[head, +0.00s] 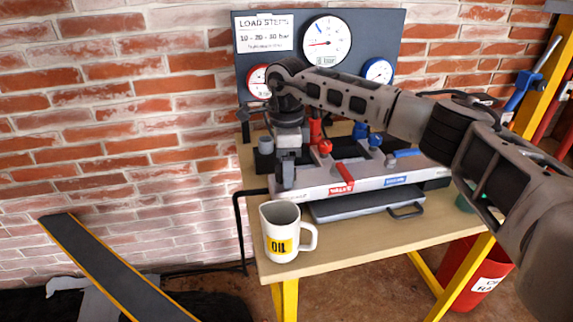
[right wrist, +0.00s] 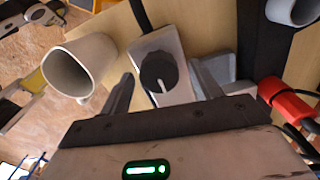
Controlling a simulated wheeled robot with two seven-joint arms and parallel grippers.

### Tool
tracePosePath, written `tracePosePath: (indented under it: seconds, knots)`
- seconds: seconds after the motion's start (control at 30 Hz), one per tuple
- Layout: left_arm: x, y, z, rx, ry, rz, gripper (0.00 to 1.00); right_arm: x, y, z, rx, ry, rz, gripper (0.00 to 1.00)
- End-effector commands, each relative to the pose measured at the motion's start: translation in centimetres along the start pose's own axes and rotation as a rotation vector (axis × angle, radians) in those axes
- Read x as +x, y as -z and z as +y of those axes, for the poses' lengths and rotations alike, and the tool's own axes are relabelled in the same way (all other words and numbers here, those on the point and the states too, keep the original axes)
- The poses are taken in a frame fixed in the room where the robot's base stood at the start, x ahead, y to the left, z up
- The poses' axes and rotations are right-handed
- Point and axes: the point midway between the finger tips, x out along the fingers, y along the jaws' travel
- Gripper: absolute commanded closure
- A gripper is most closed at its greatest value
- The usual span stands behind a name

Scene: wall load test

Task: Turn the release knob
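A dark round knob (right wrist: 158,72) with a pale pointer line sits on the grey end block (right wrist: 160,48) in the right wrist view. My right gripper (right wrist: 162,74) is open, with one finger to each side of the knob and nothing held. Whether the fingers touch the knob cannot be told. In the head view my right gripper (head: 286,172) points down over the left end of the grey pump unit (head: 318,190). It hides the knob there. My left gripper is in neither view.
A white mug (head: 280,238) labelled OIL stands close to the gripper at the bench's front left; it shows in the right wrist view (right wrist: 82,66). Red (head: 325,147) and blue fittings stand behind. A gauge panel (head: 362,38) rises at the back. A red bucket (head: 472,280) is below right.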

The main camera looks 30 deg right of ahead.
Motion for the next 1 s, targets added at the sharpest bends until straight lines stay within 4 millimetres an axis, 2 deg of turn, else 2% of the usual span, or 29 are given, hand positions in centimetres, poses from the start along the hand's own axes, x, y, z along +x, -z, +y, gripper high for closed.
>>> tracePosePath:
  seconds: [0.23, 0.37, 0.47, 0.8, 1.0]
  knots:
    - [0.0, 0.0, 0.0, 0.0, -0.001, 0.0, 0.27, 0.0, 0.0, 0.0, 0.001, -0.001, 0.002, 0.37]
    - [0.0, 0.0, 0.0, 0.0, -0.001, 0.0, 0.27, -1.0, 0.0, 0.0, 0.002, 0.001, 0.0, 0.37]
    - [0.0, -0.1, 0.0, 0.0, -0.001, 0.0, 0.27, -2.7, 0.0, 0.0, 0.001, 0.002, -0.002, 0.37]
    - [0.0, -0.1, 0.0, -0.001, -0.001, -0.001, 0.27, -11.0, -0.1, 0.0, 0.001, 0.003, -0.001, 0.37]
    - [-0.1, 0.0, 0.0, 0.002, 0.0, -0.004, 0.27, -14.4, -0.1, 0.0, 0.001, 0.001, 0.0, 0.37]
